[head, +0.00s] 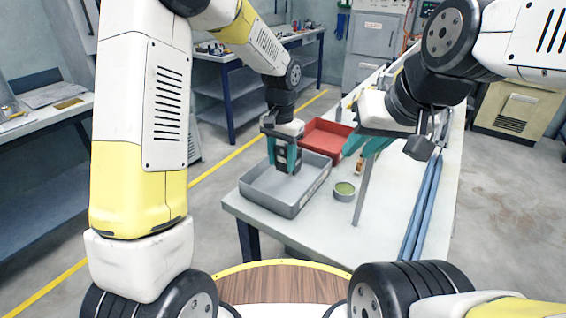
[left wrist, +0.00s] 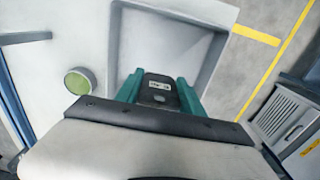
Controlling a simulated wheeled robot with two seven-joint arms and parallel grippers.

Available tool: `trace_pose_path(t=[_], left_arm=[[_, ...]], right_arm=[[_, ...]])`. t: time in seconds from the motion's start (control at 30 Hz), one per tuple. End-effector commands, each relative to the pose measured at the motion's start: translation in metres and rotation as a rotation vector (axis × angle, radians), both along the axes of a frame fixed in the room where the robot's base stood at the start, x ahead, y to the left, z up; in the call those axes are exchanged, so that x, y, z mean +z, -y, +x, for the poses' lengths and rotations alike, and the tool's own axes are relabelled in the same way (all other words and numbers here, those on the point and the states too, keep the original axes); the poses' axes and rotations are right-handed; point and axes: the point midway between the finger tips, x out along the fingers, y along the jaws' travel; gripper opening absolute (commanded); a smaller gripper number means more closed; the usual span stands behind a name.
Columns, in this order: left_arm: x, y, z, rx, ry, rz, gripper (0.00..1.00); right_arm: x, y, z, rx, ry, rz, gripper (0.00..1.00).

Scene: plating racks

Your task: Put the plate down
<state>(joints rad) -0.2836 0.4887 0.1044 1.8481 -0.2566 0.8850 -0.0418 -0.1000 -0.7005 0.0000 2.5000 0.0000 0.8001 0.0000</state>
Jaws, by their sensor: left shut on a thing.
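My left gripper (head: 286,163) is shut on a dark plate (head: 289,158), held between its teal fingers. In the left wrist view the plate (left wrist: 158,88) shows a small pale label. The plate is over a grey tray (head: 288,208); I cannot tell whether it touches the tray floor. The tray (left wrist: 212,98) also shows in the left wrist view, beyond the fingers. My right gripper (head: 357,150) is above the table, right of the tray, with its teal fingers apart and nothing seen between them.
A red tray (head: 326,137) lies behind the grey one. A small round cup with green contents (head: 343,191) stands right of the grey tray. A thin grey upright (head: 362,185) stands below my right gripper, and blue rails (head: 424,205) run along the table's right side.

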Motion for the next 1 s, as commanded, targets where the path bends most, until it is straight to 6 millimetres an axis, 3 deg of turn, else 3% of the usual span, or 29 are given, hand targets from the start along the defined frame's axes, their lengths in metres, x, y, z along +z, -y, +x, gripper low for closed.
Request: trace_pose_path(t=[0.47,0.83,0.87,0.97,1.0], left_arm=[[-0.055,0.0,0.0,0.001,-0.001,0.001,0.0],[-0.06,0.0,0.0,0.001,0.001,-0.001,0.0],[-0.061,0.0,0.0,0.001,0.001,-0.001,0.47],[-0.06,0.0,0.0,0.001,0.001,-0.001,0.67],[-0.06,0.0,0.0,0.001,0.001,-0.001,0.67]], right_arm=[[0.0,0.0,0.0,0.0,-0.001,0.0,0.26],[0.0,0.0,0.0,0.0,-0.001,0.0,0.26],[0.0,0.0,0.0,0.0,-0.001,0.0,0.26],[0.0,0.0,0.0,0.0,-0.001,0.0,0.26],[0.0,0.0,0.0,0.0,-0.001,0.0,0.26]])
